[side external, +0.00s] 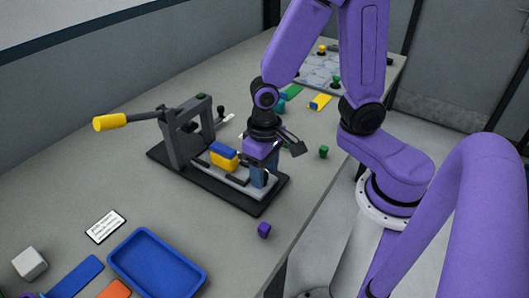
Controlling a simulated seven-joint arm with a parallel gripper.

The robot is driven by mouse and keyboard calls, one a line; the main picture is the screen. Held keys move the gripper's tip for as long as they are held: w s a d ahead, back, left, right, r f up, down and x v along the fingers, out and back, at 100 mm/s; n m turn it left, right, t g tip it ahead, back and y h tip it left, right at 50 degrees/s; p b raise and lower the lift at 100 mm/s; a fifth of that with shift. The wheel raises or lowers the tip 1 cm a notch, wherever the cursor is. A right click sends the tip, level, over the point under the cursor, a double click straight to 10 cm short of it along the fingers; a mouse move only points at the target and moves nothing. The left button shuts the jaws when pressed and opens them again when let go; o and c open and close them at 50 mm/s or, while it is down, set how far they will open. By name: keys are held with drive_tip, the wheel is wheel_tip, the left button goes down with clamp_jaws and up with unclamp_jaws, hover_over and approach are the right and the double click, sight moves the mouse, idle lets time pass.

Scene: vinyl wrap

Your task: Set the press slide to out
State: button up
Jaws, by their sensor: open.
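The press (186,128) is a dark grey frame on a black base plate, with a lever ending in a yellow handle (110,122) at the left. Its slide (230,176) is a light grey strip along the base, reaching out of the frame toward the right. A yellow block with a blue top (224,157) sits on the slide, just right of the frame. My gripper (259,172) points down at the slide's right end, around or beside a blue-grey upright part there. The jaws are open; whether they touch that part is hard to tell.
A blue tray (203,281) and a white label card (105,226) lie in front left. A purple block (264,230) and a green block (323,152) stand near the table's right edge. A grey board with pegs (325,72) is at the back.

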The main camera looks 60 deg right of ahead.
wheel_tip(320, 180, up, 17)
drive_tip(key=shift+r, duration=0.15)
idle(0.5)
drive_tip(key=s+d+f+n, duration=0.3)
drive_tip(key=s+f+n, duration=0.5)
drive_tip(key=s+n, duration=0.3)
drive_tip(key=shift+d+f+n, duration=0.15)
drive_tip(key=shift+d+n, duration=0.2)
drive_tip(key=shift+n, duration=0.45)
idle(1.3)
